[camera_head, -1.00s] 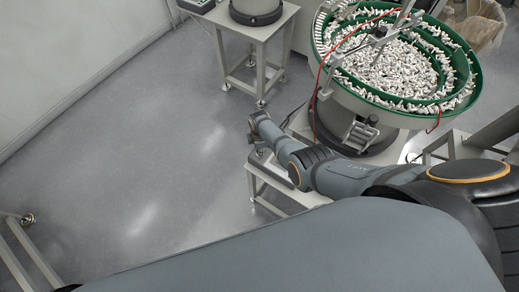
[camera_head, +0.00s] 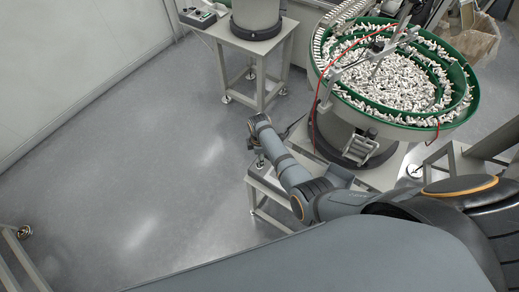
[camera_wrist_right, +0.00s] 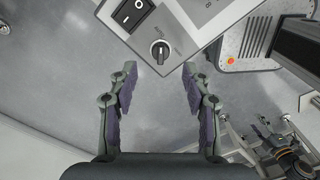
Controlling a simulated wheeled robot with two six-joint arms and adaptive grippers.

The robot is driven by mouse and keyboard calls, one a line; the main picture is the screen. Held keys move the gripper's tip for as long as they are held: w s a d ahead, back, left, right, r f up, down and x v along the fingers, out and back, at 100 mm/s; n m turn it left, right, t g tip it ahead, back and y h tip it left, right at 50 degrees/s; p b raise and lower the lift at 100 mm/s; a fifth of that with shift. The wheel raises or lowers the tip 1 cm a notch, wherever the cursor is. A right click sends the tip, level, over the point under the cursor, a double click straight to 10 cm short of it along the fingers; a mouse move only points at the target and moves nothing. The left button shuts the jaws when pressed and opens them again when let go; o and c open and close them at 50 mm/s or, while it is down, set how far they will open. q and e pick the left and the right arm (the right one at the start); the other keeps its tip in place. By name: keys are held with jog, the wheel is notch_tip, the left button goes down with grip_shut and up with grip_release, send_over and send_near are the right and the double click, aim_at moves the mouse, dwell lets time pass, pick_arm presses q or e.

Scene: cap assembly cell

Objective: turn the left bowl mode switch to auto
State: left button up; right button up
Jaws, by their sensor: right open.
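The mode switch (camera_wrist_right: 160,52), a round black knob with a pale pointer line, sits at the lower corner of a light grey control box (camera_wrist_right: 185,38) in the right wrist view. In the head view, my right arm (camera_head: 288,168) reaches left over a small table, and the knob cannot be made out.
A black rocker switch (camera_wrist_right: 132,14) is beside the knob. A green bowl feeder (camera_head: 455,112) full of small white parts stands at upper right. Another small table (camera_head: 240,40) carries a feeder base and a control box (camera_head: 198,17).

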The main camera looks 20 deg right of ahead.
notch_tip(320, 180, up, 6)
jog(key=shift+r, duration=0.25)
jog(key=shift+s, duration=0.1)
dwell(0.4)
